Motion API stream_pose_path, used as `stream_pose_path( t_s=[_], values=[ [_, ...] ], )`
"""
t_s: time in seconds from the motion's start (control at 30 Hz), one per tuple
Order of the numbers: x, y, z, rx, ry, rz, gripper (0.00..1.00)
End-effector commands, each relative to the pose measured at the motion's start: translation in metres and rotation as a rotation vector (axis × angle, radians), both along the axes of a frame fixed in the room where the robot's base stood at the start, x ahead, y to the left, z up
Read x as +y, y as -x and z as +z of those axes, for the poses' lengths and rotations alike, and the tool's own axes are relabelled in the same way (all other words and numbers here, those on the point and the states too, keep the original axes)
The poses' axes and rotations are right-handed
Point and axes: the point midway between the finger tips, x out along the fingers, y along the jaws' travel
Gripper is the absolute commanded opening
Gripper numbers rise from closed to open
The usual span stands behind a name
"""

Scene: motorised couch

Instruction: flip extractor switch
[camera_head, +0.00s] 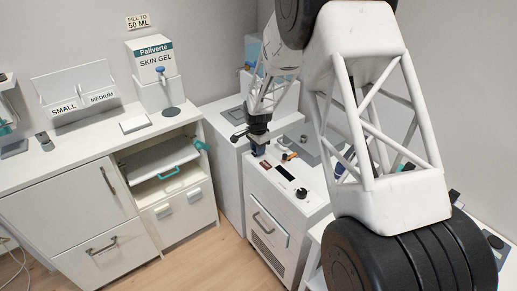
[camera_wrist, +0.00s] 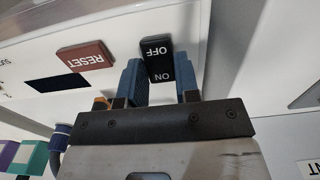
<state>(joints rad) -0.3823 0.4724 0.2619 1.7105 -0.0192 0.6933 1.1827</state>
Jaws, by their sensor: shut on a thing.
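The extractor switch (camera_wrist: 158,58) is a black rocker marked ON and OFF, upside down in the wrist view, on a white panel. My gripper (camera_wrist: 159,76) has one blue finger on each side of it and is shut on the switch. In the head view my gripper (camera_head: 257,148) is at the front left of the white machine's top (camera_head: 272,188). The switch is hidden there behind the fingers. I cannot tell which way the rocker is tilted.
A red RESET button (camera_wrist: 86,56) is beside the switch, near a dark display (camera_wrist: 58,84). A black knob (camera_head: 301,193) and a small orange item (camera_head: 290,155) are on the same machine. A counter with a skin gel dispenser (camera_head: 154,72) stands to the left.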

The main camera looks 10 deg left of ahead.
Motion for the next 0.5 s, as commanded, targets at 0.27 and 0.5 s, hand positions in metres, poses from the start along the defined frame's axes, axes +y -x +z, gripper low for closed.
stream_pose_path(
  t_s=[0.27,0.5],
  values=[
    [-0.0001,0.0008,-0.0003,-0.021,0.021,0.0,0.06],
    [0.0001,0.0008,-0.0003,-0.02,0.021,0.0,0.4]
  ],
)
